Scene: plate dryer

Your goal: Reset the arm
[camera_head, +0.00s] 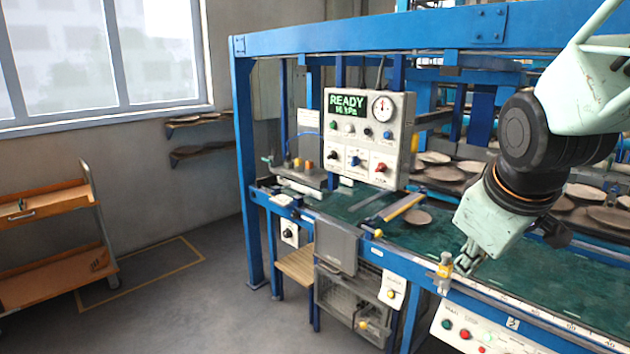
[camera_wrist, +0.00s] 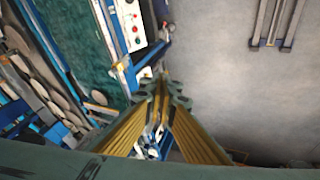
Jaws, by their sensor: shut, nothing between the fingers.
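My gripper (camera_head: 466,264) hangs below my pale green wrist at the right of the head view, by the front edge of the green work surface (camera_head: 520,272). A small yellow and grey fitting (camera_head: 445,265) shows right beside it; I cannot tell whether they touch. In the wrist view my gripper (camera_wrist: 161,84) has its fingers together with nothing between them.
A blue frame surrounds the bench, with a control box (camera_head: 369,137) reading READY. Brown plates (camera_head: 612,216) lie on racks behind. A button panel (camera_head: 478,328) is on the bench front. An orange cart (camera_head: 50,240) stands left; the floor between is open.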

